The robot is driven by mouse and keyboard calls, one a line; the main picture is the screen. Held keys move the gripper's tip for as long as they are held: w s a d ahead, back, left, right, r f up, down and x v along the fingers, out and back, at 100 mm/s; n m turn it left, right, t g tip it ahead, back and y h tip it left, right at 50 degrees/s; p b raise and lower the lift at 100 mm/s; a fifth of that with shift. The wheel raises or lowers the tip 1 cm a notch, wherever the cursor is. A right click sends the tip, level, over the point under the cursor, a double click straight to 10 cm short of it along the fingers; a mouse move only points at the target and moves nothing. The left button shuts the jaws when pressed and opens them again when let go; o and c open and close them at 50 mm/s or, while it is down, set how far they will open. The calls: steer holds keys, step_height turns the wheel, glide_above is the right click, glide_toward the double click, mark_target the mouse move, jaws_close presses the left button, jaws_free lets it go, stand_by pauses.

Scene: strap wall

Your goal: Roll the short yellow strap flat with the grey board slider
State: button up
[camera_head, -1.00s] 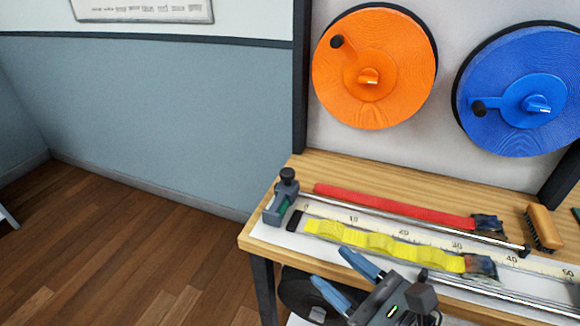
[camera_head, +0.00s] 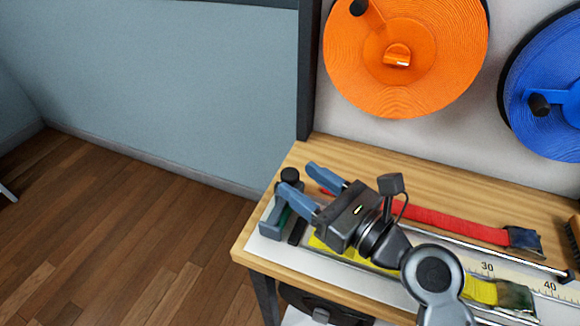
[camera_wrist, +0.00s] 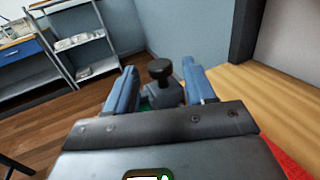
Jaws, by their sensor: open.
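The grey board slider (camera_head: 273,217) sits at the left end of the measuring board, with a black knob (camera_head: 289,175) on top. It also shows in the wrist view, its knob (camera_wrist: 160,70) between my fingers. My gripper (camera_head: 301,178) is open, its two blue fingers pointing left toward the slider, apart from the knob as far as I can tell. The short yellow strap (camera_head: 480,290) lies along the board; my gripper and arm hide its middle. A bit of yellow (camera_head: 322,243) shows at its left end, and a dark end piece (camera_head: 516,298) at its right.
A red strap (camera_head: 450,224) lies behind a metal rail on the wooden bench (camera_head: 300,160). Orange (camera_head: 430,80) and blue (camera_head: 545,115) reels hang on the wall behind. A brush (camera_head: 573,235) lies at the right edge. Open floor is left of the bench.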

mark_target(296, 178)
steer(key=shift+x, duration=1.9)
steer(key=shift+c, duration=0.4)
jaws_close()
